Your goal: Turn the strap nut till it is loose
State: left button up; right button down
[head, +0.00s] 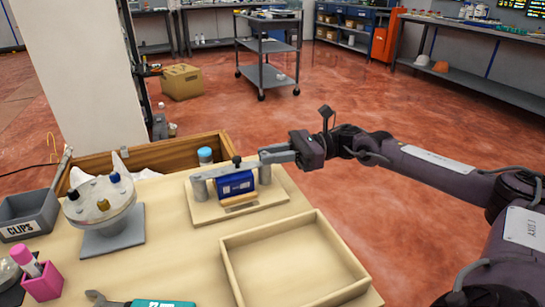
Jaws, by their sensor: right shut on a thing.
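A wooden fixture board (212,213) lies on the bench. Two grey posts stand on it, and a light grey strap (215,169) runs across their tops. A blue block (236,184) sits under the strap between the posts. A black knob (237,160) stands up from the middle of the strap. My right gripper (264,155) reaches in from the right, its fingers shut at the strap's right end above the right post. The strap nut seems to be between these fingers, which hide it. My left gripper is not in view.
An empty wooden tray (238,277) is in front of the fixture. A round stand with coloured knobs (99,201), a grey clips bin (26,214) and a pink holder (42,284) are at left. A wrench (105,299) lies at the front. A wooden crate (211,141) is behind.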

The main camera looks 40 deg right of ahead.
jog(key=c, duration=1.3)
grip_release()
jog(key=shift+v, duration=3.9)
